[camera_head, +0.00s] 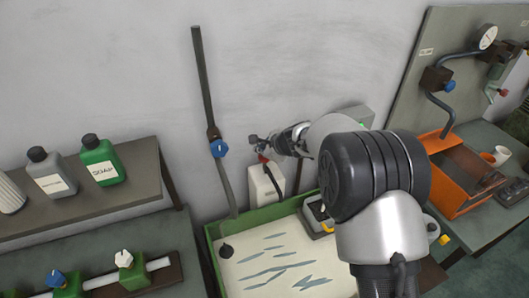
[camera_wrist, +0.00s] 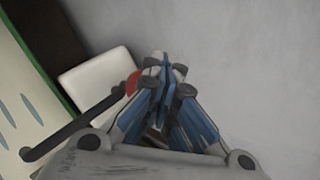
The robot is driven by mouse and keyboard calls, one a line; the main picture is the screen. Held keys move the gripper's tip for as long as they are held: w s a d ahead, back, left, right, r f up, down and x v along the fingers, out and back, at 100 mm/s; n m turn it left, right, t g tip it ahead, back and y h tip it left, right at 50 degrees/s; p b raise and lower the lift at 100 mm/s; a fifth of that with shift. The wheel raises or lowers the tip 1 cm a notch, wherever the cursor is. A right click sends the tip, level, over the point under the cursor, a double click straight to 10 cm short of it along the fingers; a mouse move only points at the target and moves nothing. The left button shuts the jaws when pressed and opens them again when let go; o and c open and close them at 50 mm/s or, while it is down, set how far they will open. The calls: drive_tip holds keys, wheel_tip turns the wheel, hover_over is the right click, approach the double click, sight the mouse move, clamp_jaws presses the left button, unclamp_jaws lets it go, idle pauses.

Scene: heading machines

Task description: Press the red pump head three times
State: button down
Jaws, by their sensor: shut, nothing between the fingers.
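The red pump head (camera_head: 263,158) sits on top of a white bottle (camera_head: 265,186) at the back of the green-rimmed basin. In the wrist view a small red part of the pump head (camera_wrist: 133,83) shows just left of my fingers, and the white bottle (camera_wrist: 92,78) shows behind it. My gripper (camera_head: 256,140) is shut and empty, close above the pump head. In the wrist view its fingertips (camera_wrist: 165,62) are together and partly hide the pump head. I cannot tell whether they touch it.
A dark upright pipe with a blue valve (camera_head: 219,149) stands left of the bottle. The green basin (camera_head: 213,250) has a pale floor. A shelf (camera_head: 145,182) at left holds bottles, including a green one (camera_head: 101,160). An orange bin (camera_head: 443,190) stands at right.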

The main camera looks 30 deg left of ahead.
idle(0.3)
drive_tip(key=shift+r+p, duration=1.4)
drive_tip(key=shift+r, duration=0.15)
wheel_tip(320, 180, up, 5)
drive_tip(key=p, duration=0.4)
idle(1.3)
